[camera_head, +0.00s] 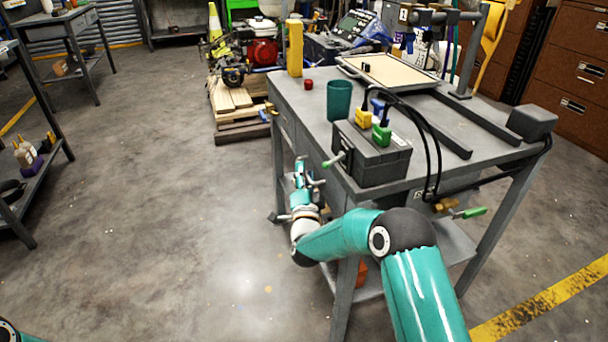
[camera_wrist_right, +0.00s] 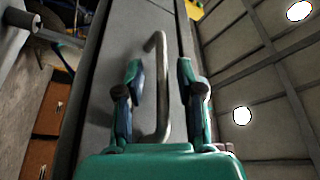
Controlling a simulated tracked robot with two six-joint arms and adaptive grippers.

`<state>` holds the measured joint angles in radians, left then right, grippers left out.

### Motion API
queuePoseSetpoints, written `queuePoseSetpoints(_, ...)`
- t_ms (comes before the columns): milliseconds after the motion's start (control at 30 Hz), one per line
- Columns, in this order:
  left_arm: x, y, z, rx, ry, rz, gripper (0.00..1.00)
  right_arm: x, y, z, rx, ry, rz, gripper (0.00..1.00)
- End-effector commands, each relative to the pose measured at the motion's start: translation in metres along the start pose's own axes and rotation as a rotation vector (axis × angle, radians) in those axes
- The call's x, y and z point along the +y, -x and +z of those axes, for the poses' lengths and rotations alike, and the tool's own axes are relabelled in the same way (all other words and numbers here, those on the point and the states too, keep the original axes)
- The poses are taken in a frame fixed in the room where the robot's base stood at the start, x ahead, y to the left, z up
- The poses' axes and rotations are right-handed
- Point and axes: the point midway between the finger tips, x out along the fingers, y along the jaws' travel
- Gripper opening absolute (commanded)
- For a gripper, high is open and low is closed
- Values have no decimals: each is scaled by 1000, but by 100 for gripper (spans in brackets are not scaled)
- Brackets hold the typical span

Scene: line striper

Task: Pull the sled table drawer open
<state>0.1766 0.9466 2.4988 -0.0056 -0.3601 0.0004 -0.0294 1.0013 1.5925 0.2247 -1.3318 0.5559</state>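The grey sled table (camera_head: 470,118) stands at the centre right. Its drawer front is on the left side, mostly edge-on in the head view (camera_head: 286,122), and it looks about flush with the table. In the right wrist view the grey drawer front (camera_wrist_right: 112,50) carries a bent metal bar handle (camera_wrist_right: 163,95). My right gripper (camera_wrist_right: 160,72) is open, with one finger on each side of the handle and a visible gap on both sides. It also shows beside the table's left side in the head view (camera_head: 301,172). My left gripper is out of view.
A grey box (camera_head: 372,160) with yellow and green plugs and black cables stands on the tabletop, beside a teal cup (camera_head: 339,100). A wooden pallet (camera_head: 235,100) with machines stands behind. The floor left of the table is clear.

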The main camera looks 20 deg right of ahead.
Motion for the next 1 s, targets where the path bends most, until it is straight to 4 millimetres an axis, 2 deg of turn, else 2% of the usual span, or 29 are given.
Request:
queuePoseSetpoints(333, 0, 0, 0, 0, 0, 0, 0, 0, -4, 0, 0, 0, 0, 37)
queuePoseSetpoints(567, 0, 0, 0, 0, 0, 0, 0, 0, -4, -1, 1, 0, 0, 1)
queuePoseSetpoints(1000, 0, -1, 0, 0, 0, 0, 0, 1, -2, 1, 0, 0, 3, 0)
